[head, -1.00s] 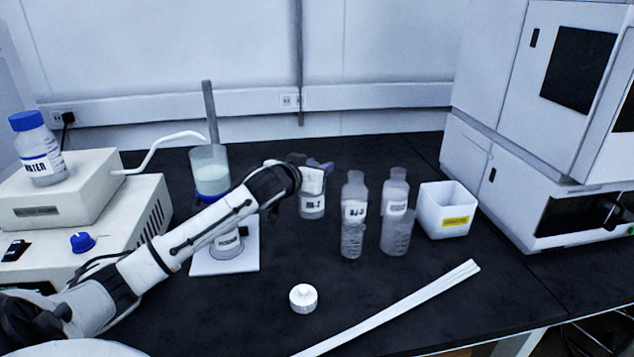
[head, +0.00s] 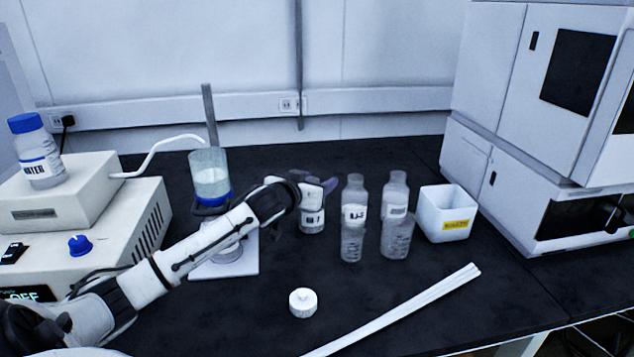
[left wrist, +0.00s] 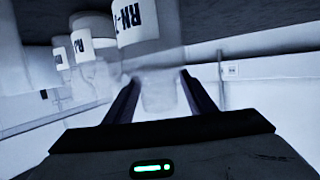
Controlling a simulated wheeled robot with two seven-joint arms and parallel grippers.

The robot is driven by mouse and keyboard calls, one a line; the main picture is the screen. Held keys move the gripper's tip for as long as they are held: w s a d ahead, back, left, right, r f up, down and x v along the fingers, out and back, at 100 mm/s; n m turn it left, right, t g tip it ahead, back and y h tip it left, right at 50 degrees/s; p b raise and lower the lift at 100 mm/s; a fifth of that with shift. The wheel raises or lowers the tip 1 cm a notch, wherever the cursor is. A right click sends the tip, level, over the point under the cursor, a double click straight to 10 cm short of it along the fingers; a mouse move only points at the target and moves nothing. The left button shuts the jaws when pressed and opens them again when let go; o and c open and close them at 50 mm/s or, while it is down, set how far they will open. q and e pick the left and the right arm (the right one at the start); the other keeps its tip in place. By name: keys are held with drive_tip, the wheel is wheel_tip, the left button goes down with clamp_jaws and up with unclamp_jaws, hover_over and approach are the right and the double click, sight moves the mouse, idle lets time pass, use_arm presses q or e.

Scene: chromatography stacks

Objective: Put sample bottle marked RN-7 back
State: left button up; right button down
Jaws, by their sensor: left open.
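The bottle marked RN-7 (head: 312,224) stands upright on the black bench, left of two similar clear bottles. Its upper part is hidden in the head view by my left gripper (head: 320,188). In the left wrist view the picture is upside down: the bottle (left wrist: 138,25) shows its label at the top. Its narrow clear end lies between the two spread fingers of my left gripper (left wrist: 160,100). These fingers are open around it; whether either touches it I cannot tell. My right gripper is not in view.
A clear bottle with an indistinct label (head: 353,232) and another clear bottle (head: 396,222) stand to the right, then a white bin (head: 432,217). A white cap (head: 303,303) and white rods (head: 410,308) lie in front. A filter flask assembly (head: 210,175) stands left, near the arm.

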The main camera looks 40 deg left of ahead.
use_arm(q)
drive_tip(key=v, duration=0.7)
drive_tip(key=shift+s, duration=0.2)
